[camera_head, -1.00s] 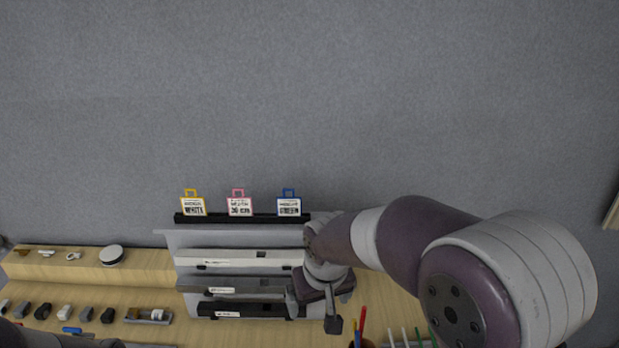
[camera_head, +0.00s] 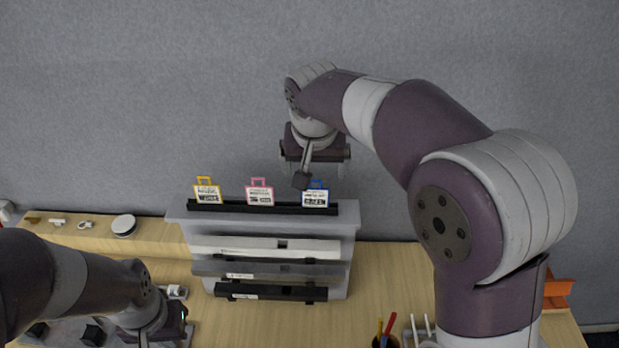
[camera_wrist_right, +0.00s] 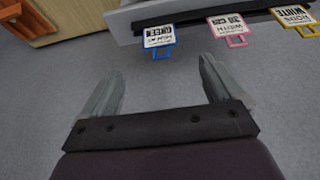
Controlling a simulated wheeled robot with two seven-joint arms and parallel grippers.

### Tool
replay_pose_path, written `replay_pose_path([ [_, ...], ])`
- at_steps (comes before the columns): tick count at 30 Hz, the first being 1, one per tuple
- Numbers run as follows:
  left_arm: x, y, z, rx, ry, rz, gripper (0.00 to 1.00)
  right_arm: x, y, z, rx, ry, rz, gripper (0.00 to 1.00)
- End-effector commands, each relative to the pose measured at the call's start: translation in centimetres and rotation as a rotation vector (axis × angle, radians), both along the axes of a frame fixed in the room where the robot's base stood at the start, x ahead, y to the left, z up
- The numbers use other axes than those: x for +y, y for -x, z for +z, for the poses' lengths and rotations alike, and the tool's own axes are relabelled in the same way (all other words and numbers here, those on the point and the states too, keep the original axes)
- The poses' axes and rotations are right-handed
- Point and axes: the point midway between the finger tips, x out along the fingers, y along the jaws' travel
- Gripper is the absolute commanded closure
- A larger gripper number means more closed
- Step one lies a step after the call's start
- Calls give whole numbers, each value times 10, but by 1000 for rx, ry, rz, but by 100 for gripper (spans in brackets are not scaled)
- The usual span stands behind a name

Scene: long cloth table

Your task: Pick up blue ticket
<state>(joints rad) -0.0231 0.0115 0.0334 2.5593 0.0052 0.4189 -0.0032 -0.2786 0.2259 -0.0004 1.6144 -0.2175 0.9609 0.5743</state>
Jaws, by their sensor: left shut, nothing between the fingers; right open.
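The blue ticket (camera_head: 315,200), a white card with a blue frame and handle, stands at the right end of the black strip (camera_head: 270,209) on top of the rack. It also shows in the right wrist view (camera_wrist_right: 158,38), ahead of the fingers. My right gripper (camera_head: 312,174) is open and empty, above and behind the ticket in the head view. In the right wrist view its fingers (camera_wrist_right: 160,75) are spread, with the ticket beyond their tips and nothing between them. My left gripper (camera_head: 160,342) is low at the bottom left, shut, its tips mostly out of view.
A pink ticket (camera_head: 260,194) and a yellow ticket (camera_head: 208,192) stand on the same strip, left of the blue one. The grey rack (camera_head: 346,240) stands on the wooden table (camera_head: 385,285). A pen cup (camera_head: 386,341) is at the front. A grey wall lies behind.

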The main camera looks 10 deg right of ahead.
Motion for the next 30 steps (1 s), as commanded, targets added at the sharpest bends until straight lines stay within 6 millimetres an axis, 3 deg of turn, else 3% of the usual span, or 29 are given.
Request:
replay_pose_path([
  [6, 0, 1, -43, 1, 0, 0, 100, -3, -14, -48, 2, 0, 1, 6],
  [11, 0, 1, -60, 1, 0, 0, 100, -5, -25, -69, 0, -1, -1, 6],
  [16, 0, 1, -62, 0, 0, 0, 100, -7, -34, -85, 2, 0, 1, 6],
  [18, 0, 1, -41, 1, 0, 0, 100, -8, -39, -88, 6, 1, 1, 6],
  [22, 0, 0, -36, -1, 0, 0, 100, -10, -46, -111, 3, 1, 1, 6],
  [29, 0, 1, -38, 1, 0, 0, 100, -10, -48, -117, 0, -1, 1, 6],
  [30, 0, 1, -38, 1, 0, 0, 100, -10, -48, -117, 0, -1, 1, 13],
])
